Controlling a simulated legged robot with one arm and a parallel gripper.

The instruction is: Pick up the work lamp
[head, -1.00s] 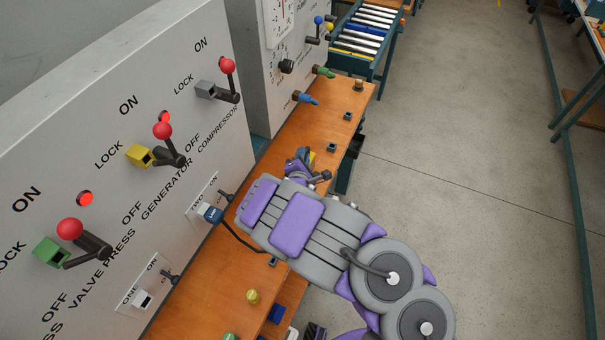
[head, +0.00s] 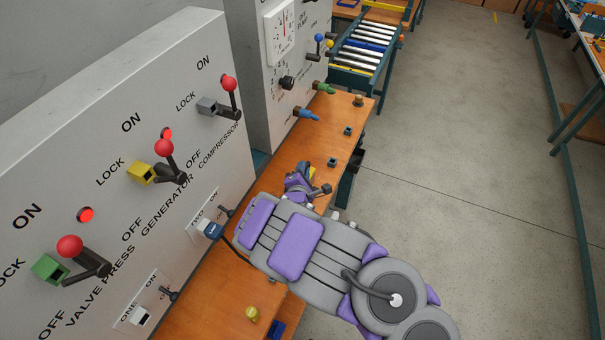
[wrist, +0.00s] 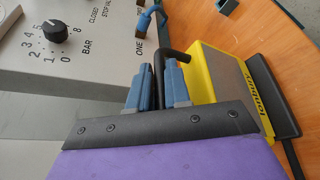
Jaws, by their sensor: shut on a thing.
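The work lamp (wrist: 218,78) is yellow with a black frame and a black handle, and fills the right half of the wrist view. My gripper (wrist: 158,82) has its blue fingers on either side of the black handle and is shut on it. In the head view, my gripper (head: 308,184) is over the wooden bench, and only a small yellow bit of the lamp (head: 308,169) shows; my arm hides most of it. I cannot tell whether the lamp touches the bench.
The wooden bench (head: 225,285) runs along grey control panels (head: 110,120) with red-knobbed levers on the left. Blue and green valve handles (head: 306,113) stick out beyond my gripper. A yellow knob (head: 252,314) stands on the near bench. The floor (head: 470,160) at right is clear.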

